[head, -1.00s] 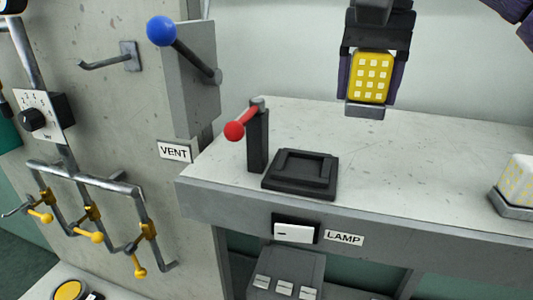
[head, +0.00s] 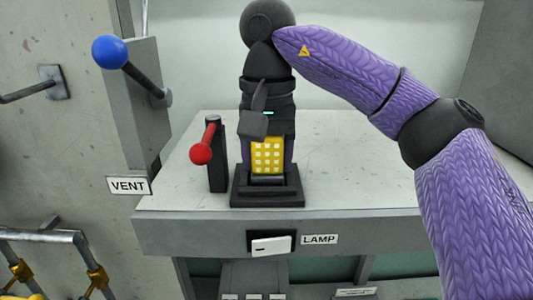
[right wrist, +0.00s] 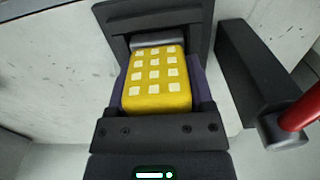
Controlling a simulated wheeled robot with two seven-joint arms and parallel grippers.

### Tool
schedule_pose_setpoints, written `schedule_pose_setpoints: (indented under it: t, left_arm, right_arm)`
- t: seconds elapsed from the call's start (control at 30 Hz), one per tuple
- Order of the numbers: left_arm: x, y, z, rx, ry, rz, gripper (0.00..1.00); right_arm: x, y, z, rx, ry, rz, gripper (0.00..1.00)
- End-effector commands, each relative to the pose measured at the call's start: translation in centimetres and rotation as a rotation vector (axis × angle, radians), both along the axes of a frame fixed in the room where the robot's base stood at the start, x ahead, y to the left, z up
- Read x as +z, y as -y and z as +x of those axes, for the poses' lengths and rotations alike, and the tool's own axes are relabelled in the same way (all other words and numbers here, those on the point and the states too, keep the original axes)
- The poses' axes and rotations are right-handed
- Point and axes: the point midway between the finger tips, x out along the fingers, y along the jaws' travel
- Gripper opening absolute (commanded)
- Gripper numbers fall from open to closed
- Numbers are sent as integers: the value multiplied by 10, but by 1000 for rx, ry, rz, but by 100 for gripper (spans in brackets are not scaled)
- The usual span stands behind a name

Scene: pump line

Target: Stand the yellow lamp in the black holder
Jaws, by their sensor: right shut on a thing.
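The yellow lamp (head: 267,153), a block with rows of pale squares, is upright between the fingers of my right gripper (head: 268,160). It also shows in the right wrist view (right wrist: 157,82), with a finger on each side. The black holder (head: 267,201) is a square frame on the bench, directly under the lamp. The lamp's grey lower end is at the holder's opening; whether it is fully seated I cannot tell. In the right wrist view the holder (right wrist: 118,22) surrounds that end. My left gripper is not in view.
A black post with a red-knobbed lever (head: 201,154) stands close left of the holder. A blue-knobbed lever (head: 108,51) is on the wall box by the VENT label (head: 129,186). A white switch (head: 271,246) is on the bench front. The bench (head: 350,180) is clear to the right.

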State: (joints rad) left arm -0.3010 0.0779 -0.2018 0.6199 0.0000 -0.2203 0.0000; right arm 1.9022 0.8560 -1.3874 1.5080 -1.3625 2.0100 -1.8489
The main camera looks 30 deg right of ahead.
Motion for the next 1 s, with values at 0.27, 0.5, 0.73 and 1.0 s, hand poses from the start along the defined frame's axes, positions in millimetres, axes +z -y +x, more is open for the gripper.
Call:
schedule_pose_setpoints:
  t: [0.27, 0.5, 0.73, 1.0]
  left_arm:
    - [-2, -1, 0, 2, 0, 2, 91]
    - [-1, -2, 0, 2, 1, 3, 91]
    - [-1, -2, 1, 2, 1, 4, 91]
    - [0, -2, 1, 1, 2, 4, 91]
  right_arm:
    - [-2, 0, 0, 1, -1, -1, 84]
    - [-2, 0, 0, 1, -1, -1, 100]
    - [13, 0, 0, 2, 2, -2, 100]
    - [73, 0, 0, -3, 6, -4, 100]
